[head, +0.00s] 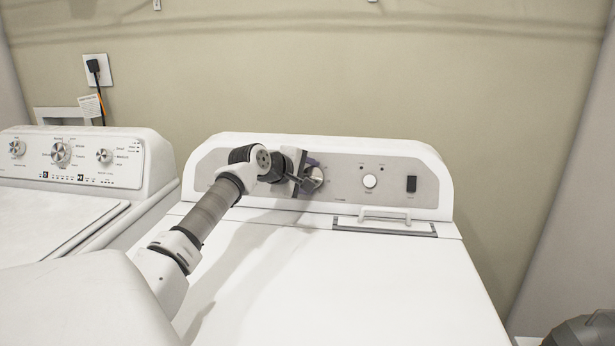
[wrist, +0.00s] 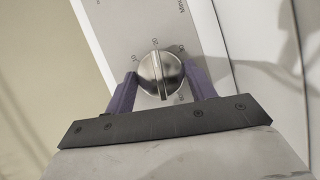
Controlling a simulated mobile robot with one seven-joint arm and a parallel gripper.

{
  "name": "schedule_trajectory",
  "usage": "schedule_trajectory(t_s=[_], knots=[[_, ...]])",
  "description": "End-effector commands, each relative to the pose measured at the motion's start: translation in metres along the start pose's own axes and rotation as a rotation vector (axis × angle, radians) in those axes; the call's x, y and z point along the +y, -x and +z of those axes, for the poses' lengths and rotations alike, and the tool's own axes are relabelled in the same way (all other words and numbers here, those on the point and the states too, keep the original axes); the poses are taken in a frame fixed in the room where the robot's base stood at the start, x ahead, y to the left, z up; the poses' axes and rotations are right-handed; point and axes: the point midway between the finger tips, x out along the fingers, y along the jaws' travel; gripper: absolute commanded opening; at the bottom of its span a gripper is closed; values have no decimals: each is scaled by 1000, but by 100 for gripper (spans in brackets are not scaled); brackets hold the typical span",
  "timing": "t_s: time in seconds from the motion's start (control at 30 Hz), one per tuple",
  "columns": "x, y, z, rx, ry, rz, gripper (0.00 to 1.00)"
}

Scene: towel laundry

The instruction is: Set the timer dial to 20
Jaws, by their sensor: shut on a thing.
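The timer dial (wrist: 160,74) is a round silver knob with a raised grip bar, on the grey control panel of the right-hand machine. In the wrist view my gripper (wrist: 160,88) has its two purple fingers on either side of the dial, shut on it.
A white push button (head: 370,181) and a black switch (head: 411,184) sit further right on the panel. A lint-screen handle (head: 398,214) rises from the machine's top below them. Another white machine with several knobs (head: 61,153) stands at left. The white top is otherwise clear.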

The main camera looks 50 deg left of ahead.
Motion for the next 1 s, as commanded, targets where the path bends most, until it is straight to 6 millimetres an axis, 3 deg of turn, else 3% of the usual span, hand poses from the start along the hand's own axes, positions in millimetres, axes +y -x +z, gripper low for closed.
schedule_trajectory(t_s=[0.47,0.5,0.63,1.0], knots=[[1,-1,2,-4,-12,-4,32],[1,-1,2,-4,-12,-4,60],[1,-1,2,-3,-11,-4,77],[0,5,0,-1,-10,-4,77]])
